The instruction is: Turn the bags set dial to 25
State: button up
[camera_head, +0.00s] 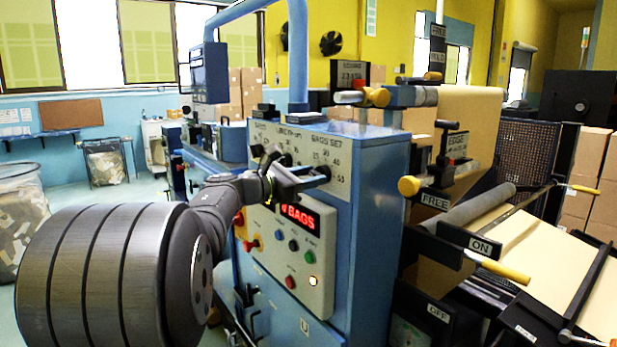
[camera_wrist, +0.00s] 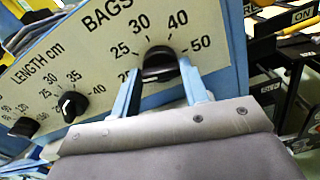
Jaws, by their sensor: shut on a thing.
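The bags set dial (camera_wrist: 160,62) is a black knob on the cream scale panel under the word BAGS, with printed numbers 25, 30, 40 and 50 around it. In the head view the dial (camera_head: 322,173) is at the right end of the sloped panel. My gripper (camera_wrist: 161,82) is shut on the dial, with one blue-grey finger on each side of it. In the head view my gripper (camera_head: 307,176) reaches the dial from the left. The fingers and palm cover the lower part of the dial. I cannot tell which number its pointer marks.
The length dial (camera_wrist: 71,106) sits to the left on the same panel, with another black knob (camera_wrist: 24,127) farther left. Below, a button panel (camera_head: 290,255) carries a red BAGS display (camera_head: 299,217). Yellow-handled levers (camera_head: 497,268) and the kraft paper stand at the right.

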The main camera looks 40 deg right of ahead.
jog(key=m, duration=0.6)
jog(key=shift+m, duration=0.3)
dwell(0.4)
jog(key=o, duration=1)
jog(key=shift+a, duration=0.1)
jog(key=a, duration=1.7)
jog(key=shift+a, duration=0.15)
jog(key=d, duration=1.7)
jog(key=shift+d, duration=0.3)
